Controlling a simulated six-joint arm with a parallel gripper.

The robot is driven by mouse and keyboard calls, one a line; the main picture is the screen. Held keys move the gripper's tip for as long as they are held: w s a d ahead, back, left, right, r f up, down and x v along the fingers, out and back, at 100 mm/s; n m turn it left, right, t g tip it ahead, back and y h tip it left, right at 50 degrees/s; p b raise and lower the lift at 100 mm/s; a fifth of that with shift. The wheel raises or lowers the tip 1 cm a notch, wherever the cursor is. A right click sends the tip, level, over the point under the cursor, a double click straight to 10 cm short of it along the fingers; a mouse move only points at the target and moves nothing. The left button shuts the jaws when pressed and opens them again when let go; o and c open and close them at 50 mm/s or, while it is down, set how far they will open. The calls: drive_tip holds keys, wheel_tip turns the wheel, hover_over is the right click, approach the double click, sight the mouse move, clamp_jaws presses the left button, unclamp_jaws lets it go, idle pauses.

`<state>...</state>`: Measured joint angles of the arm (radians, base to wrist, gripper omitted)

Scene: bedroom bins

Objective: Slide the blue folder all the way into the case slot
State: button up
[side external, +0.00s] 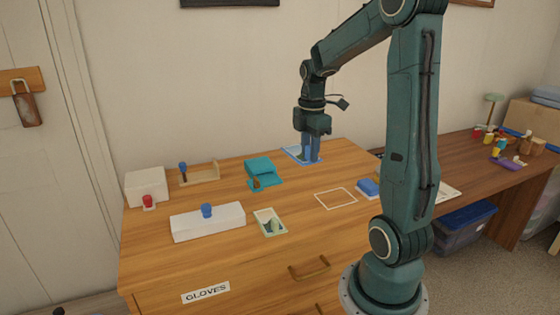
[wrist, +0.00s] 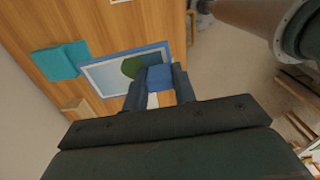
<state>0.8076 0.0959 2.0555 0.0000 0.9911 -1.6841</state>
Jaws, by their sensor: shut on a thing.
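My gripper (side external: 311,160) points straight down at the back of the wooden desk. In the wrist view its fingers (wrist: 160,88) are shut on a small blue block-like piece (wrist: 160,76). The piece is at the edge of a flat, blue-edged panel with a pale blue and green picture (wrist: 104,74), which also shows beside the fingers in the side view (side external: 293,152). I cannot tell whether the piece and panel are joined, or which is the folder. No case slot can be made out clearly. The fingers hide part of the panel.
A teal object (side external: 262,170) stands left of my gripper.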

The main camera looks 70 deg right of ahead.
sight(292, 148)
drive_tip(key=w+d+f, duration=0.1)
drive_tip(key=w, duration=0.1)
drive_tip(key=w+d+f, duration=0.3)
drive_tip(key=w, duration=0.1)
drive_tip(key=shift+w+d+f, duration=0.35)
drive_tip(key=w+d+f+m, duration=0.1)
drive_tip(key=w+d+f, duration=0.2)
drive_tip(key=w+f, duration=0.3)
drive_tip(key=shift+w+d+f, duration=0.15)
drive_tip(key=shift+d+f, duration=0.15)
drive_tip(key=shift+f, duration=0.05)
drive_tip(key=shift+f, duration=0.15)
drive_tip(key=shift+f, duration=2.3)
drive_tip(key=shift+w+d+f, duration=0.1)
drive_tip(key=shift+f, duration=0.85)
drive_tip(key=shift+w+d, duration=0.7)
drive_tip(key=shift+d, duration=0.05)
idle(2.0)
